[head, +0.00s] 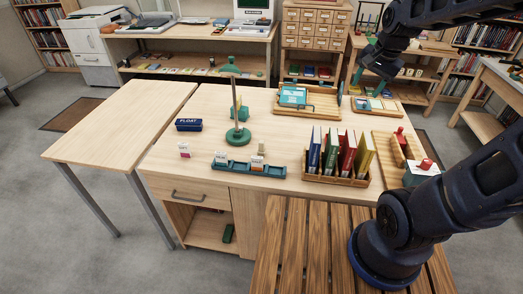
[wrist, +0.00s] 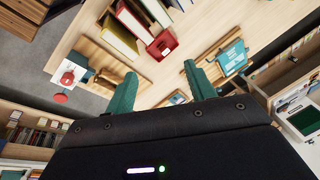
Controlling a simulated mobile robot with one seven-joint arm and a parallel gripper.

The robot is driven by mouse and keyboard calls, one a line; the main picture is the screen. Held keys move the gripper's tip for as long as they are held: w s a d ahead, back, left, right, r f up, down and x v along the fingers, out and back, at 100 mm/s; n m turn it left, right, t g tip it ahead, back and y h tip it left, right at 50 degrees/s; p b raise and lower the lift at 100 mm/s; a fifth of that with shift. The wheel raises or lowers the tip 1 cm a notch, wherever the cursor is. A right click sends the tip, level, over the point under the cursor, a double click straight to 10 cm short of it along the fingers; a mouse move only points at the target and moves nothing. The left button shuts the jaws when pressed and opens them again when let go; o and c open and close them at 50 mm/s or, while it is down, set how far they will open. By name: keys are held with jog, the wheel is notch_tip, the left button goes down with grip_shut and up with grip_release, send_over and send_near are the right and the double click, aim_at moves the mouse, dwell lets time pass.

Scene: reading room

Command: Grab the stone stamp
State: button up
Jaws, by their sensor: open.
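I cannot pick out the stone stamp for certain in either view. My gripper (head: 371,82) hangs over the far right part of the desk in the head view, with its fingers apart. In the wrist view my gripper (wrist: 158,90) shows two green fingers wide apart with nothing between them.
A book rack (head: 338,180) stands at the desk's front. A tray with a blue card (head: 308,106) and a smaller tray (head: 377,113) lie at the back. A green post stand (head: 238,137) and a blue FLOAT box (head: 188,125) stand left. The side table (head: 120,120) is clear.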

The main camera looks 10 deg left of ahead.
jog(key=w+a+f+m+g, duration=0.1)
jog(key=w+a+f+m, duration=0.3)
jog(key=a, duration=0.5)
jog(key=m+g+h, duration=0.2)
jog(key=m, duration=0.7)
send_over(261, 141)
jog(key=f, duration=2.1)
jog(key=shift+w+d, duration=0.15)
jog(key=shift+d, duration=0.05)
jog(key=shift+a+f, duration=0.2)
jog(key=shift+f, duration=0.05)
notch_tip(261, 141, down, 6)
jog(key=shift+r, duration=0.25)
jog(key=shift+s+d+f, duration=0.1)
jog(key=shift+s+f, duration=0.05)
jog(key=shift+f, duration=1.2)
jog(key=shift+s+d+f, duration=0.1)
jog(key=shift+f, duration=1.2)
jog(key=c, duration=1.1)
jog(key=shift+c, duration=0.2)
jog(key=shift+a+r, duration=0.1)
jog(key=shift+r, duration=0.05)
